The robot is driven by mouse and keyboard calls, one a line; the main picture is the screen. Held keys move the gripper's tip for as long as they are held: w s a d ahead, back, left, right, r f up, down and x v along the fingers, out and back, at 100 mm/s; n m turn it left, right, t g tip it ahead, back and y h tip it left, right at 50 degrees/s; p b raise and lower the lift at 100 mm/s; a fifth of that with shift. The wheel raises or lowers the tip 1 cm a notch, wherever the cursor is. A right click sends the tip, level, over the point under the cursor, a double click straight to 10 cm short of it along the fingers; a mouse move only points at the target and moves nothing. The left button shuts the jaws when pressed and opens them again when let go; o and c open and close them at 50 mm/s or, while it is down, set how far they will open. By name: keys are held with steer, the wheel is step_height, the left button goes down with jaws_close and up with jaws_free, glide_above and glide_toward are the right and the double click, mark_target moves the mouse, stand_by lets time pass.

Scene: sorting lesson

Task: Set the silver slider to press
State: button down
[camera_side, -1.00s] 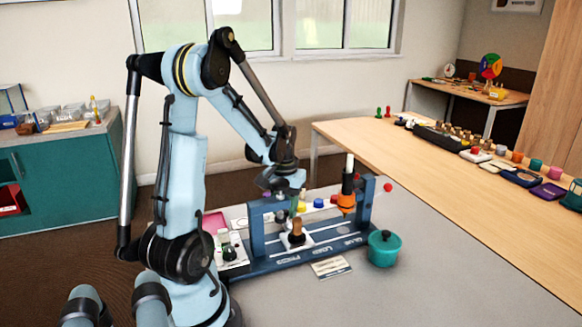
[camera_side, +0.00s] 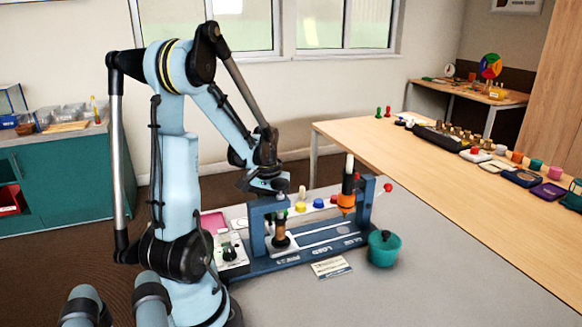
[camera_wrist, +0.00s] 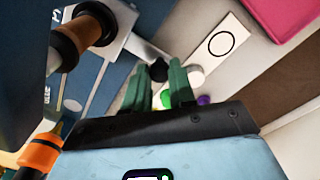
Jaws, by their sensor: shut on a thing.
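The silver slider is a pale plate with an upright brown, black-ended handle (camera_side: 281,229) on the blue rig (camera_side: 310,258). It stands at the left end of its track, close to the left upright, behind the leftmost front label, which looks like PRESS but is blurred. In the wrist view its brown handle (camera_wrist: 80,40) is at top left, and its silver plate (camera_wrist: 125,22) runs to a black knob (camera_wrist: 158,70). My gripper (camera_wrist: 157,76) has its green fingers shut around that knob. In the side view the contact is mostly hidden behind the rig.
An orange collar (camera_side: 346,203) on a dark post stands at the rig's right. A teal pot (camera_side: 384,250) and a white card (camera_side: 331,267) lie in front. Small coloured pieces, such as a yellow one (camera_side: 299,207), sit behind. The track right of the slider is clear.

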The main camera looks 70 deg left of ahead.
steer(key=shift+s, duration=0.3)
steer(key=c, duration=0.9)
jaws_free()
steer(key=shift+w, duration=0.1)
step_height(320, 180, up, 12)
steer(key=shift+r, duration=0.1)
steer(key=w+d+m+t, duration=0.2)
steer(key=d+m, duration=0.1)
steer(key=d, duration=0.5)
steer(key=w+d+f+m+t, duration=0.1)
steer(key=w+d+m+t, duration=0.1)
steer(key=d, duration=0.6)
steer(key=w+d+f+m+t, duration=0.1)
steer(key=w+d+m+t, duration=0.2)
steer(key=d, duration=0.6)
steer(key=shift+w+d+m, duration=0.1)
steer(key=shift+w+m, duration=0.35)
steer(key=shift+m, duration=0.05)
